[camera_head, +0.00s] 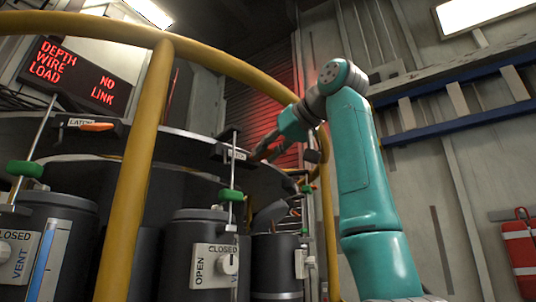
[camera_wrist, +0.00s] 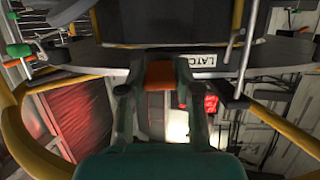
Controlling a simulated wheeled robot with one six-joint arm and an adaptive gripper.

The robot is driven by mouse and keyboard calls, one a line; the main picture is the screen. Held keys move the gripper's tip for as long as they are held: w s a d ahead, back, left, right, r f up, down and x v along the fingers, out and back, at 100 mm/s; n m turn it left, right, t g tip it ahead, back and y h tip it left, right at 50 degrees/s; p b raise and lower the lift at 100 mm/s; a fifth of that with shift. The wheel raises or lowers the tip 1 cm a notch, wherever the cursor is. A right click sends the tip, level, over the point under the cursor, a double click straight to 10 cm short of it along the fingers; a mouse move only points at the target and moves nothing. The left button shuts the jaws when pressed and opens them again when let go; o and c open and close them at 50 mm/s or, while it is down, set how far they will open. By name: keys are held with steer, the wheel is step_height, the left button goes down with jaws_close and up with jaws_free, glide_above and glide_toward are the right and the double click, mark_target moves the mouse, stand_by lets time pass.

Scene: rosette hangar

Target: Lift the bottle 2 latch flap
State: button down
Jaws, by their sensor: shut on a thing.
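My gripper (camera_head: 268,148) reaches in from the right to the edge of the dark ring, beside a LATCH label (camera_head: 236,154). In the wrist view, my gripper (camera_wrist: 158,76) has its two fingers on either side of an orange latch flap (camera_wrist: 159,73) and is shut on it. The LATCH label (camera_wrist: 204,60) lies just right of the flap there. In the head view the held flap is mostly hidden by the gripper. Whether it is tilted up is hard to tell. A dark bottle (camera_head: 198,258) with OPEN and CLOSED markings stands below this latch; no bottle number is readable.
Yellow rails (camera_head: 150,140) curve between me and the ring. Another orange latch flap (camera_head: 97,126) lies at the left. Thin rods with green knobs (camera_head: 230,195) stand near the bottles. A red display (camera_head: 75,75) hangs at the upper left.

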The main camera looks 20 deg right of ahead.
steer(key=shift+r, duration=0.1)
stand_by(0.5)
steer(key=c, duration=0.8)
jaws_free()
steer(key=v, duration=1.1)
steer(key=shift+s+r, duration=0.2)
steer(key=shift+s, duration=0.15)
steer(key=shift+d, duration=0.1)
